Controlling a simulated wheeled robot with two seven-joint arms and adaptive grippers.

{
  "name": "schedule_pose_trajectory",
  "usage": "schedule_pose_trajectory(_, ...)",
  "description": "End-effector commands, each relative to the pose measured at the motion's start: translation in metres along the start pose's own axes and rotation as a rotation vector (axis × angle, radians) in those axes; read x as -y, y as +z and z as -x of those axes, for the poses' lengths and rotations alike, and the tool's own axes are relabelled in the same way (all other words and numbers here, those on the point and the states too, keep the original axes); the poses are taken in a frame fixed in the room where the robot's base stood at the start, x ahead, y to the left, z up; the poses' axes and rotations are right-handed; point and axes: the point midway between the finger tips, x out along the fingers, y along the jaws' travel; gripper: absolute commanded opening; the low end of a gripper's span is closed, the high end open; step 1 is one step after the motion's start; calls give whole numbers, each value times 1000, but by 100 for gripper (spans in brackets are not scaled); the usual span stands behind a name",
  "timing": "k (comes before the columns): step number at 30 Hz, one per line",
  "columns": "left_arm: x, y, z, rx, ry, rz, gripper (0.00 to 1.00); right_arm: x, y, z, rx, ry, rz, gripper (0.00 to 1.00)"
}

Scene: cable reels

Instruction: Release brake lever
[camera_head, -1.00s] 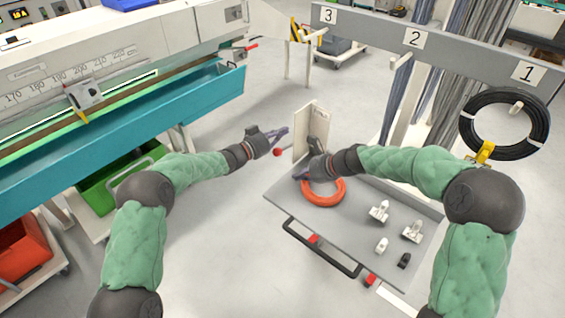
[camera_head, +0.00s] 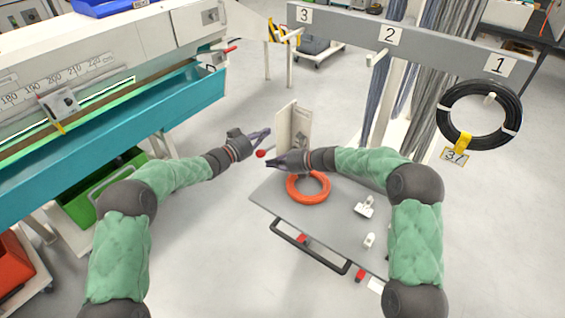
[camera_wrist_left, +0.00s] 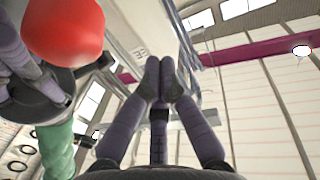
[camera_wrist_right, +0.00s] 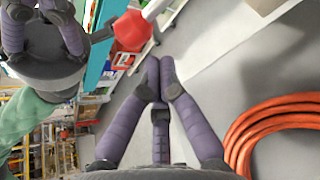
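The brake lever's round red knob (camera_head: 261,154) stands beside the upright white panel at the left edge of the grey table. My left gripper (camera_head: 267,131) is just above the knob, fingers together and empty. My right gripper (camera_head: 268,162) is just below and right of the knob, its fingers also together and empty. The knob looms at top left in the left wrist view (camera_wrist_left: 65,30). In the right wrist view the knob (camera_wrist_right: 132,30) shows on a light rod, beyond the fingertips. I cannot tell whether either gripper touches it.
An orange cable coil (camera_head: 308,187) lies on the grey table (camera_head: 325,220) under my right wrist. The white panel (camera_head: 292,128) rises behind it. A black coil (camera_head: 447,112) hangs at right.

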Motion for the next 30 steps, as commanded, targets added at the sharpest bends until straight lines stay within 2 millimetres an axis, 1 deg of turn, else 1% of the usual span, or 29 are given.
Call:
schedule_pose_trajectory(1,0,0,0,0,0,0,0,0,0,-8,-1,1,1,0)
schedule_pose_trajectory(3,0,0,0,0,0,0,0,0,1,-15,0,0,1,0)
schedule_pose_trajectory(9,0,0,0,0,0,0,0,0,0,-26,1,-1,0,0)
schedule_pose_trajectory(20,0,0,0,0,0,0,0,0,1,-27,1,-1,1,0)
schedule_pose_trajectory(26,0,0,0,0,0,0,0,-3,16,-21,2,-2,4,0)
schedule_pose_trajectory(30,0,0,0,0,0,0,0,-3,16,-20,0,-1,2,0)
